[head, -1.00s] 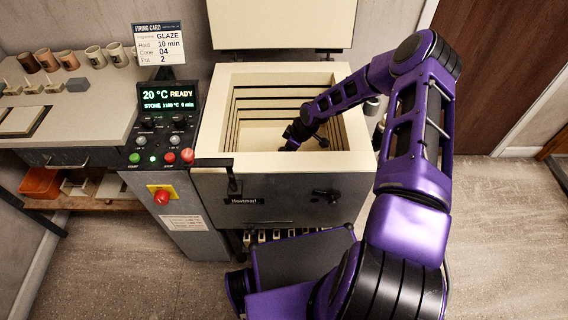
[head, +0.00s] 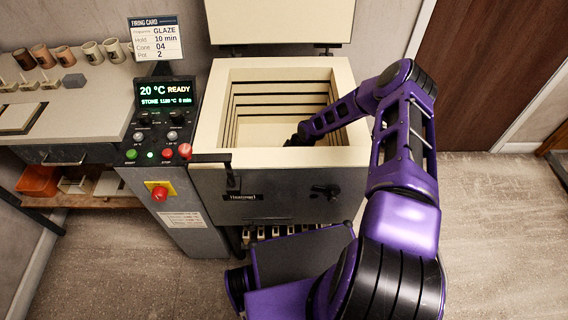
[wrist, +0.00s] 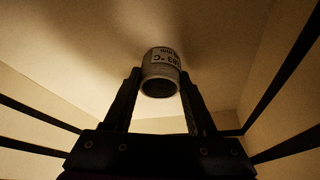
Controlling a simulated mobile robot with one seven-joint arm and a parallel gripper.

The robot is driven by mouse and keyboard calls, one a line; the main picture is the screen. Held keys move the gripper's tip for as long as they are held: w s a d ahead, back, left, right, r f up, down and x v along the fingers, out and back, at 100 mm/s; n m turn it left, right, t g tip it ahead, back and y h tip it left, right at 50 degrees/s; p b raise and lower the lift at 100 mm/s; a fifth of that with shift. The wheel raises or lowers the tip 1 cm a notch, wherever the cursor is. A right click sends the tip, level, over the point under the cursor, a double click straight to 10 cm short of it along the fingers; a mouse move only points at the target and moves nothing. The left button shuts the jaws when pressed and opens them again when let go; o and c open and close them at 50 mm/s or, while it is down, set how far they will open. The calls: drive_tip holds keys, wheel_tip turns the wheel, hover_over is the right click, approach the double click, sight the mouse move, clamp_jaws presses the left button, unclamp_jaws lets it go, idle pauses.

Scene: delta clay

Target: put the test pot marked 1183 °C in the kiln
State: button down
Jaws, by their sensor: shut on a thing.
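The test pot (wrist: 160,70) is a small grey-white cylinder with dark print. Part of its marking, ending in "83 °C", shows in the wrist view; the rest is turned out of sight. My gripper (wrist: 160,82) is shut on the pot, one finger on each side. The open top-loading kiln (head: 208,135) has cream walls with dark grooves. My gripper (head: 294,140) is down inside its chamber, towards the right side in the head view, where the pot is hidden. The wrist view shows chamber walls around the gripper. I cannot tell whether the pot touches the floor.
The kiln lid (head: 278,22) stands raised behind the chamber. The control panel (head: 165,93) reads 20 °C READY. A firing card (head: 155,38) names pot 2. Several cups (head: 92,52) stand on the left bench (head: 95,105). The chamber's left part looks clear.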

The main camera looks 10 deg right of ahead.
drive_tip(key=shift+c, duration=1)
unclamp_jaws()
drive_tip(key=shift+d+r+p, duration=0.15)
drive_tip(key=shift+r+p, duration=0.2)
drive_tip(key=shift+r, duration=0.15)
drive_tip(key=v, duration=0.6)
drive_tip(key=shift+r, duration=0.3)
drive_tip(key=shift+s+d, duration=0.1)
drive_tip(key=shift+s, duration=0.05)
